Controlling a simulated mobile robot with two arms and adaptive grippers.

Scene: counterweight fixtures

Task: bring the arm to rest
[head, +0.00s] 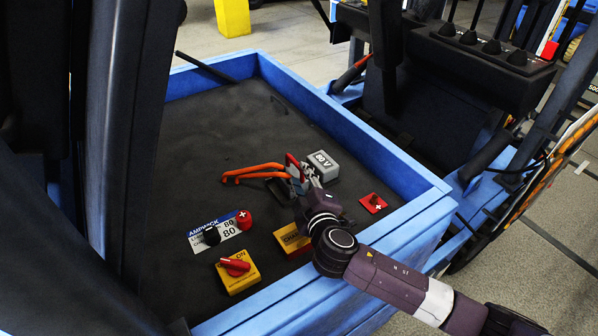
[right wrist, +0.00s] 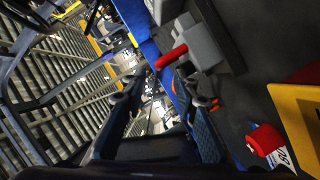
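My right arm comes in from the lower right of the head view and reaches over the blue-walled compartment (head: 400,217). Its gripper (head: 299,181) is above the dark compartment floor, close to a grey block marked 80 V (head: 322,165) and an orange-handled item (head: 250,173). I cannot tell whether it touches either. The fingers are small and partly merged with things behind them, so their opening is unclear. My left gripper is not in view.
A yellow block with a red switch (head: 236,268), another yellow block (head: 292,240), a label with black and red knobs (head: 222,230) and a small red plus-marked piece (head: 373,203) sit in the compartment. Its back-left floor is clear. A seat and levers (head: 484,45) stand to the right.

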